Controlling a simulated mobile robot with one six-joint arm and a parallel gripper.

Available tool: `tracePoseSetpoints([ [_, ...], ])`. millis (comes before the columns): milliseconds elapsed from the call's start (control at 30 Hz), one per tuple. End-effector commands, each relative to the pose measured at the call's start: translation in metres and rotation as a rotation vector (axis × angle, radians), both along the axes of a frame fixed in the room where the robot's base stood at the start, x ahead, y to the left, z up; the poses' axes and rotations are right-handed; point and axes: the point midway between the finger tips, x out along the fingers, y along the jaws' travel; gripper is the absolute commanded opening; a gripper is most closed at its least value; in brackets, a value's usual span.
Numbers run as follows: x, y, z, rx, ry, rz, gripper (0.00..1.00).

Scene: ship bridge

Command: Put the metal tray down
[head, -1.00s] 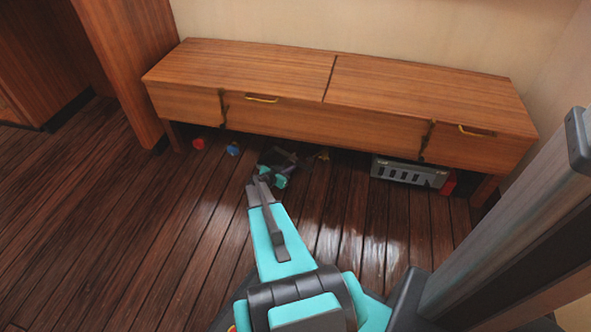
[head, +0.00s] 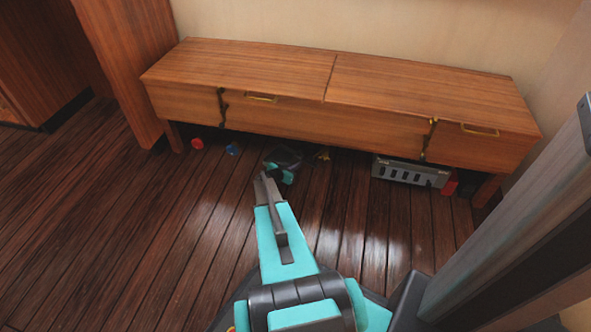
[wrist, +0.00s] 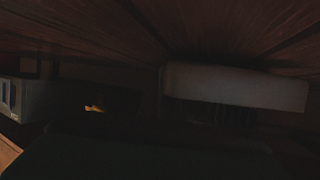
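My gripper (head: 281,172) reaches low in front of the wooden bench, near the floor. A dark grey, flat-looking thing (head: 284,157), which seems to be the metal tray, shows at its far end, just under the bench's front edge. A broad dark surface (wrist: 150,150) fills the bottom of the wrist view and may be the same tray close up. I cannot make out my fingertips, so their grip is unclear. I also cannot tell whether the tray touches the floor.
Under the bench (head: 240,75) are a red thing (head: 197,143), a blue thing (head: 233,148), a small yellow thing (head: 323,154), a grey slotted crate (head: 405,172) and another red thing (head: 449,187). A pale block (wrist: 235,88) shows in the wrist view. The front floor is clear.

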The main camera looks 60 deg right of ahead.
Motion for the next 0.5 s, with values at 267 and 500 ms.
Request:
tracePoseSetpoints([
  [267,0.0000,-0.0004,-0.0123,-0.002,0.000,0.000,0.00],
  [500,-0.0002,-0.0004,-0.0134,-0.001,0.000,-0.001,0.00],
])
